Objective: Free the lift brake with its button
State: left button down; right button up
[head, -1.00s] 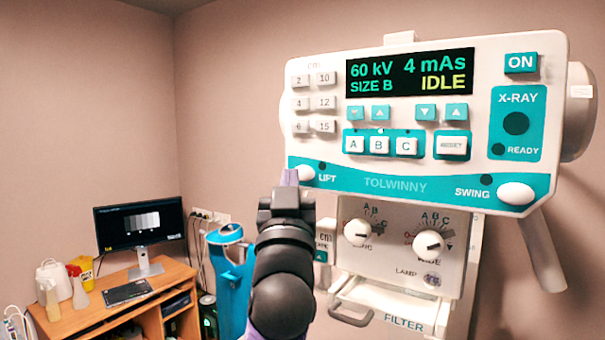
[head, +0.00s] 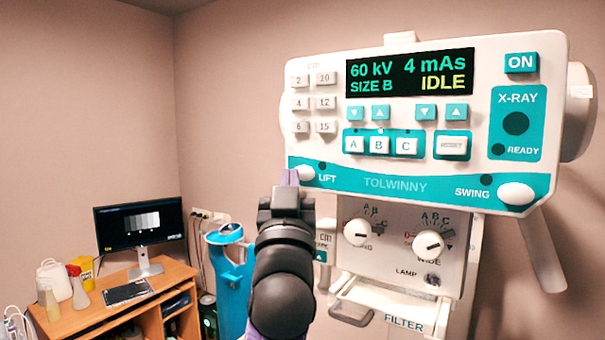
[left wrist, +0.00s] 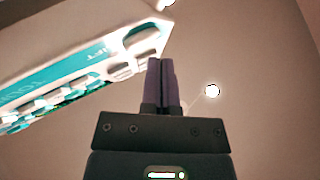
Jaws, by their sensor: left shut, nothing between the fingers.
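The control panel (head: 400,185) carries a white oval LIFT button (head: 304,173) at its lower left corner, next to the word LIFT. A small dark lamp sits just above the label. My left gripper (head: 289,179) is shut and empty, its purple fingertips at the left edge of the LIFT button, partly covering it. In the left wrist view the shut fingers (left wrist: 160,75) point up beside the white LIFT button (left wrist: 143,38). I cannot tell whether they touch it. My right gripper is not in view.
A white oval SWING button (head: 516,194) is at the panel's lower right. The display (head: 410,73) reads 60 kV, 4 mAs, SIZE B, IDLE. Knobs and a FILTER drawer (head: 385,308) are below. A desk (head: 120,300) with a monitor (head: 140,224) stands at the left.

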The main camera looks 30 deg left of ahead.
pick_arm(q)
jog(key=shift+w, duration=0.45)
jog(key=shift+w+d, duration=0.1)
jog(key=shift+w, duration=0.25)
dwell(0.7)
jog(key=shift+s, duration=0.8)
jog(key=shift+s, duration=0.1)
jog(key=s, duration=0.1)
jog(key=s+p, duration=0.1)
jog(key=s, duration=0.2)
jog(key=shift+s+a, duration=0.3)
jog(key=shift+s, duration=0.1)
dwell(0.5)
